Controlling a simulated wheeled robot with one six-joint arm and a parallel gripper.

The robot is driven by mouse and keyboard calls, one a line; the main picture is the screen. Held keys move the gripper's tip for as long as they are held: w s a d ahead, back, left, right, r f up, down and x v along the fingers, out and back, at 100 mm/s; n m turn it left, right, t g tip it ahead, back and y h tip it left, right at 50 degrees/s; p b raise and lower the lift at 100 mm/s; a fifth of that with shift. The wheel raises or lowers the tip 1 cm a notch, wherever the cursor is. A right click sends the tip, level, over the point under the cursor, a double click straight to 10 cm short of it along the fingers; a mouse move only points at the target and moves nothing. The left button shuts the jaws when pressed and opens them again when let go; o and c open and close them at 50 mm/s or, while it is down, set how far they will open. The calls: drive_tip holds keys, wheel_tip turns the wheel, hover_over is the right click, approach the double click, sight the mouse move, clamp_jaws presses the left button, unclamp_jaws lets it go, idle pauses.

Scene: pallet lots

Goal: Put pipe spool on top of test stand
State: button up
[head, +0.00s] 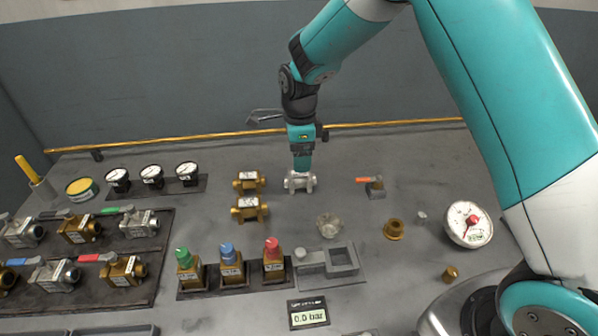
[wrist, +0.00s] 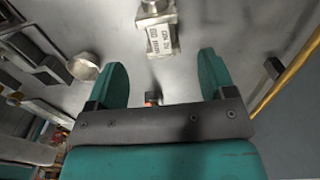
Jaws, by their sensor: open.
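A silver, flanged piece that looks like the pipe spool (head: 300,183) lies on the grey bench in the head view. A silver piece with a printed label (wrist: 162,38) shows just beyond my fingertips in the wrist view. My gripper (head: 301,168) points down right over the silver spool. In the wrist view my gripper (wrist: 163,75) has its two teal fingers spread wide with nothing between the tips. A grey fixture with a square opening, which looks like the test stand (head: 340,260), sits nearer the front. I cannot tell whether my fingers touch the spool.
Two brass fittings (head: 248,195) lie just left of the spool. An orange-handled valve (head: 373,187) is to its right. A clear round cup (head: 329,226) stands behind the fixture. Regulators with coloured knobs (head: 229,264) stand left of it. A yellow pipe (head: 215,134) runs along the back.

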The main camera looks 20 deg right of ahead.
drive_tip(key=s+a+r+n+y, duration=0.1)
drive_tip(key=s+r+n, duration=0.2)
drive_tip(key=r, duration=0.2)
drive_tip(key=s+a+r+n, duration=0.1)
drive_tip(key=s+r+n, duration=0.2)
drive_tip(key=r, duration=0.2)
drive_tip(key=s+a+r+n+y, duration=0.1)
drive_tip(key=s+r+n, duration=0.2)
drive_tip(key=s+n, duration=0.7)
drive_tip(key=s+a+r+n+y, duration=0.1)
drive_tip(key=s+r+n+y, duration=0.1)
drive_tip(key=s+n, duration=0.9)
drive_tip(key=s+r, duration=0.1)
drive_tip(key=s, duration=0.3)
drive_tip(key=shift+a, duration=0.35)
